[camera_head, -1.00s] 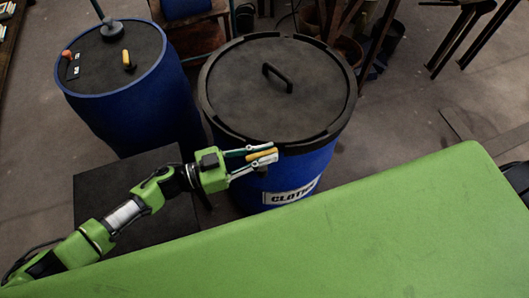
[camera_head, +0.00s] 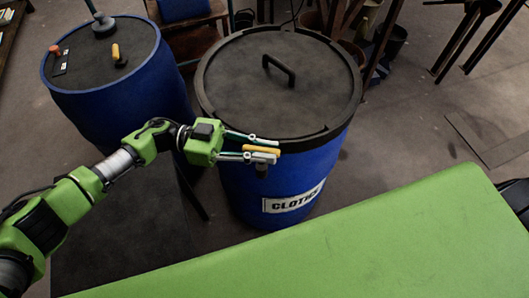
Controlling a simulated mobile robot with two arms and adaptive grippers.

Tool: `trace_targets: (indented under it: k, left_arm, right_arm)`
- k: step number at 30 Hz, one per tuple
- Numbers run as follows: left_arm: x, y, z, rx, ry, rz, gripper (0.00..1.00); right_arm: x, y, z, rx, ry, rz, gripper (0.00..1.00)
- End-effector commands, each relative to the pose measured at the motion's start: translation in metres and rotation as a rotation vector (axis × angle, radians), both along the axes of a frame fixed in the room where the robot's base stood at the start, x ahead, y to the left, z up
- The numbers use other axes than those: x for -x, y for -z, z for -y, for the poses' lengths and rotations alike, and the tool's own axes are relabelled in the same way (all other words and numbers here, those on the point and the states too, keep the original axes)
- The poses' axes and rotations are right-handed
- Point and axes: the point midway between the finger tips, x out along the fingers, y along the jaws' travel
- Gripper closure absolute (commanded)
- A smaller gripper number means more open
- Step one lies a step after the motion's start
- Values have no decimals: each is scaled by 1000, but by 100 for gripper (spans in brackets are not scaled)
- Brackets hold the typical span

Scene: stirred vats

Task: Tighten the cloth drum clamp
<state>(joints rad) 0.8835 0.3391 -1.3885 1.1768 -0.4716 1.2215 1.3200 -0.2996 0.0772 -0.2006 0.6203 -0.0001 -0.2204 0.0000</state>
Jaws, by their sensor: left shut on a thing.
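The cloth drum (camera_head: 240,190) is a blue drum in the middle of the head view, with a white label (camera_head: 292,201) whose lettering is partly readable. Its black lid (camera_head: 240,85) has a black handle and a dark clamp ring (camera_head: 345,112) around the rim. The clamp's yellow lever (camera_head: 262,150) is at the near side of the rim. My left gripper (camera_head: 263,148) is shut on the yellow lever, its fingers on either side of it. The lever lies about level, pointing right. My right gripper is not in view.
A second blue drum (camera_head: 120,105) stands at the left, with a yellow-handled part (camera_head: 116,52) and a red knob on its top. A chair and pots stand behind. Grey floor (camera_head: 400,150) is open to the right of the cloth drum.

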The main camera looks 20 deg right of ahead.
Motion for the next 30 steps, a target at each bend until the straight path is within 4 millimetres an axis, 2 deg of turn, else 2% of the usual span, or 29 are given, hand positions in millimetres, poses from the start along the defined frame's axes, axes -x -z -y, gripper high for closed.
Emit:
trace_targets:
  k: [11,12,13,14,25,30]
  left_arm:
    - [0,-1,0,0,5,-1,100]
    - [0,-1,0,0,5,0,78]
    - [0,-1,0,0,5,0,70]
    - [0,-1,0,0,5,0,68]
    - [-2,0,-3,-1,3,0,68]
    - [-13,0,-22,-2,1,1,68]
  right_arm:
    - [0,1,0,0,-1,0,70]
    - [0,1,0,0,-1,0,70]
    - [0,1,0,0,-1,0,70]
    - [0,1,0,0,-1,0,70]
    - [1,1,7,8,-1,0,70]
    - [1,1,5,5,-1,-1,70]
